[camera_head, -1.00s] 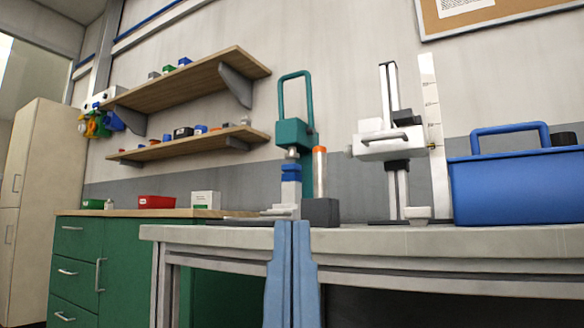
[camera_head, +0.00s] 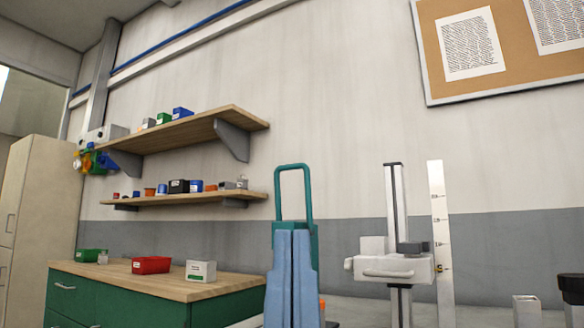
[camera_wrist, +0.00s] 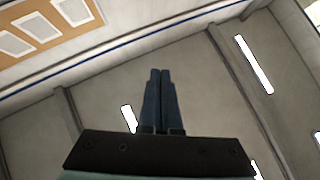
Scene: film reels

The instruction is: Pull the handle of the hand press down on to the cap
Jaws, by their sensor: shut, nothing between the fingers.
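The hand press shows in the head view as a teal body with a tall teal loop handle (camera_head: 307,190) standing upright above it. My gripper (camera_head: 293,234) is shut and empty, with its blue fingers pointing up. In the picture the fingers overlap the press body, just below the loop. I cannot tell whether they touch it. The lower press and the cap are hidden behind my gripper. The wrist view shows the shut fingers (camera_wrist: 160,75) against the ceiling, with no part of the press.
A grey-white height gauge (camera_head: 395,262) and an upright ruler (camera_head: 441,240) stand right of the press. A black object (camera_head: 572,289) is at the right edge. A green cabinet with a wooden top (camera_head: 170,283) is at left.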

